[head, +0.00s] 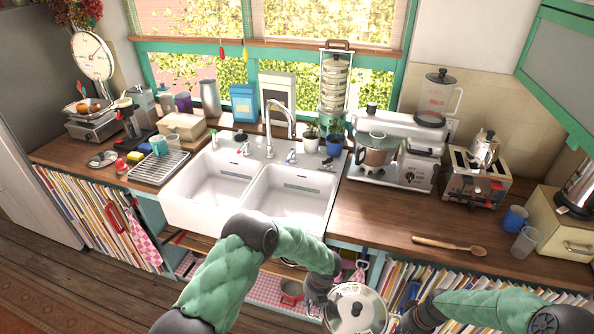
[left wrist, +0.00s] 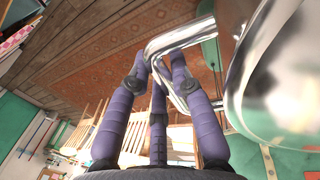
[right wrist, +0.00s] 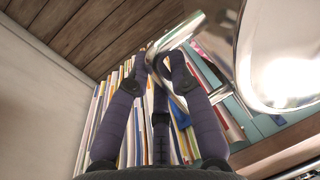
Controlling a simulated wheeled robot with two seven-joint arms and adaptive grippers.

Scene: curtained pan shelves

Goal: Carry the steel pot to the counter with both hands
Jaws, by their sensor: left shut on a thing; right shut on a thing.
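The steel pot (head: 356,309) with its lidded top shows at the bottom of the head view, in front of the counter (head: 380,215) and lower than its top. My left gripper (head: 318,292) is at the pot's left side. In the left wrist view its purple fingers (left wrist: 160,65) are shut on the pot's looped handle (left wrist: 180,42). My right gripper (head: 408,318) is at the pot's right side. In the right wrist view its fingers (right wrist: 160,65) are shut on the other handle (right wrist: 178,38). The pot's lower part is cut off in the head view.
The counter right of the white sink (head: 290,200) has bare wood, with a wooden spoon (head: 450,246), a blue cup (head: 515,218) and a glass (head: 525,242) towards the right. A mixer (head: 395,150) and toaster (head: 475,178) stand behind. Books (head: 425,280) fill the shelf below.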

